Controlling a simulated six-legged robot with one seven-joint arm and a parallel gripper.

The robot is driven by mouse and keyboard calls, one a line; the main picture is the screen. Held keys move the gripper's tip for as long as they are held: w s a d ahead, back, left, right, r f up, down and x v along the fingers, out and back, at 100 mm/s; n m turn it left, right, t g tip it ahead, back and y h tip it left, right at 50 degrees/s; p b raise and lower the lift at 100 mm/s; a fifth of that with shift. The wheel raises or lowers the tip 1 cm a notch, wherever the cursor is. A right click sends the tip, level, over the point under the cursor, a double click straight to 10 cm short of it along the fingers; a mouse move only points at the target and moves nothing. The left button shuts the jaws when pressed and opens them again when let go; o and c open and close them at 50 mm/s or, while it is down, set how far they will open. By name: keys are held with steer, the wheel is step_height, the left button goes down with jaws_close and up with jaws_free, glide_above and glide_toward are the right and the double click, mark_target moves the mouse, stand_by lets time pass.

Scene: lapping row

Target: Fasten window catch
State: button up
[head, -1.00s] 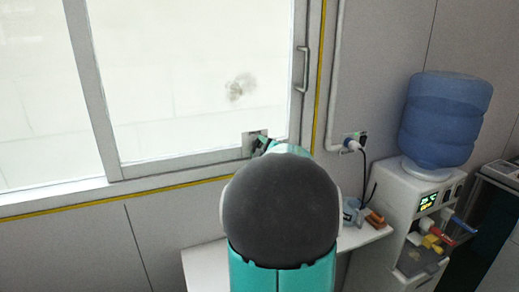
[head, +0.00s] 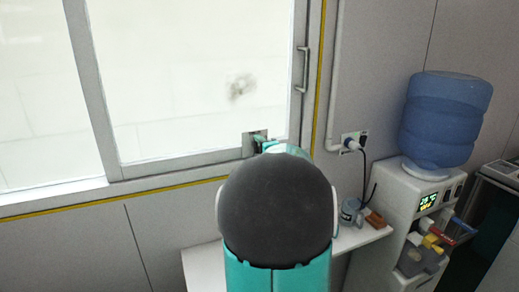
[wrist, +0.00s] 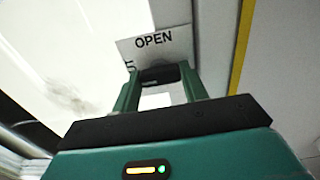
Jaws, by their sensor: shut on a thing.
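The window catch's pale plate (wrist: 155,43) carries the word OPEN at its top, and part of another word at its left edge. The catch's dark handle (wrist: 157,74) lies between the green fingers of my gripper (wrist: 158,79), which is shut on it. In the head view, the plate (head: 248,141) sits at the lower right of the sliding window's frame. My gripper (head: 262,142) is against it there, and my arm hides most of it. The handle's pivot and its exact angle are hard to make out.
The window pane (head: 190,75) has a smudge, and a pull handle (head: 301,70) is on its right frame. A shelf (head: 205,262) sits below, with small items on its right. A plugged-in socket (head: 353,142) and a water dispenser (head: 425,190) stand at right.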

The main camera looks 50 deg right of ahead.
steer(key=o, duration=1)
steer(key=v, duration=1.4)
steer(key=shift+w, duration=0.1)
